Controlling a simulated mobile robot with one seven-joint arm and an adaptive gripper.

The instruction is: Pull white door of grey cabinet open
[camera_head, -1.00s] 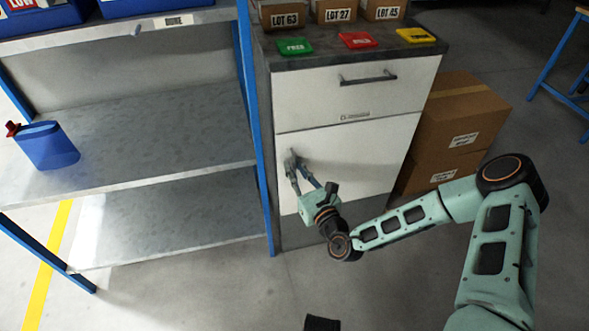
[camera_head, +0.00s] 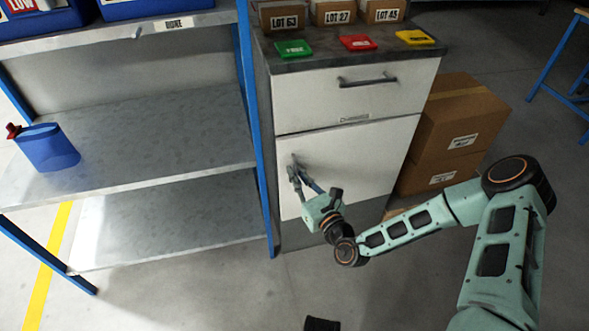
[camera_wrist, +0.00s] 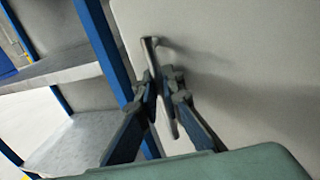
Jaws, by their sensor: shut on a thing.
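The grey cabinet (camera_head: 264,100) stands in the middle of the head view. Its white door (camera_head: 365,150) is below a white drawer. The door is shut or barely ajar; I cannot tell which. An upright metal handle (camera_wrist: 150,48) is near the door's left edge. My gripper (camera_head: 297,172) is at this handle, and its fingers (camera_wrist: 163,88) are closed around it in the wrist view. The fingers hide part of the handle.
A blue-posted metal shelf (camera_head: 150,130) stands close on the left and holds a blue can (camera_head: 47,148). Cardboard boxes (camera_head: 450,130) are stacked right of the cabinet. The white drawer (camera_head: 350,95) has its own dark handle. The floor in front is mostly clear.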

